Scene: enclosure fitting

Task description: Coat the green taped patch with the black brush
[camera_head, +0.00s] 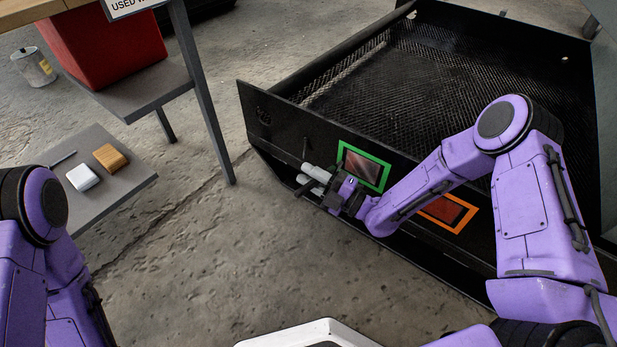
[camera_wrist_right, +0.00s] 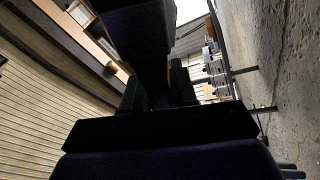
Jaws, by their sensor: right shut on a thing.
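The green taped patch (camera_head: 364,168) is on the black side wall of the large mesh-floored enclosure. It is a green frame around a reddish-grey rectangle, and my gripper partly covers its lower left corner in the head view. My right gripper (camera_head: 314,178) is at the left of this patch, close to the wall. It is shut on a dark thing, taken as the black brush (camera_head: 304,188), mostly hidden by the fingers. In the right wrist view a dark shape (camera_wrist_right: 143,32) fills the space beyond the fingers. Whether the bristles touch the wall cannot be told. My left gripper is out of view.
An orange taped patch (camera_head: 447,212) is on the same wall to the right, partly behind my right arm. A grey low shelf (camera_head: 120,185) at left holds a white box (camera_head: 83,177) and a tan block (camera_head: 111,157). A red bin (camera_head: 105,45) stands above. Concrete floor between is clear.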

